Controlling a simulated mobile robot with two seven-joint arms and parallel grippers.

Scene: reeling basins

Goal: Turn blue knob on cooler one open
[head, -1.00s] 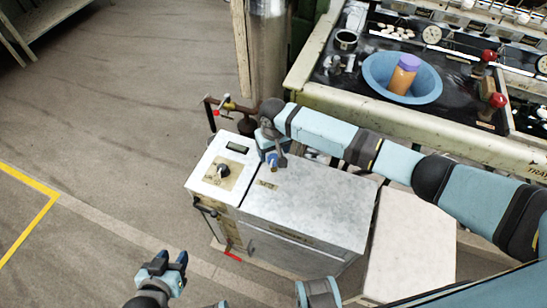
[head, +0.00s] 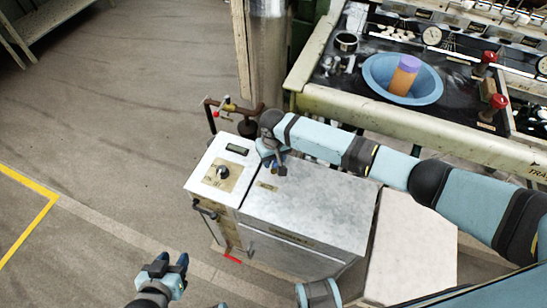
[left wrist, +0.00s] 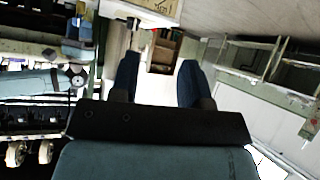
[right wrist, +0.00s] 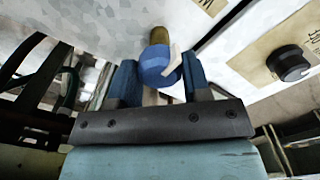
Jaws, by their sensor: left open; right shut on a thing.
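The cooler (head: 305,208) is a grey metal cabinet with a white control panel (head: 205,165) on its left side. The blue knob (right wrist: 160,66) shows in the right wrist view, round, with a pale tab, on a brass fitting (right wrist: 160,36) at the grey top. My right gripper (right wrist: 157,78) has its fingers on both sides of the knob and is shut on it. In the head view the right gripper (head: 273,160) is at the cooler's top left corner and mostly hides the knob. My left gripper (head: 172,267) is open and empty, low in front of the cooler.
A black dial (head: 222,171) sits on the panel. Pipework with a red-tipped valve (head: 228,106) stands behind the cooler. The reeling bench (head: 400,120) with a blue bowl (head: 376,78) is at the upper right. Floor on the left is clear.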

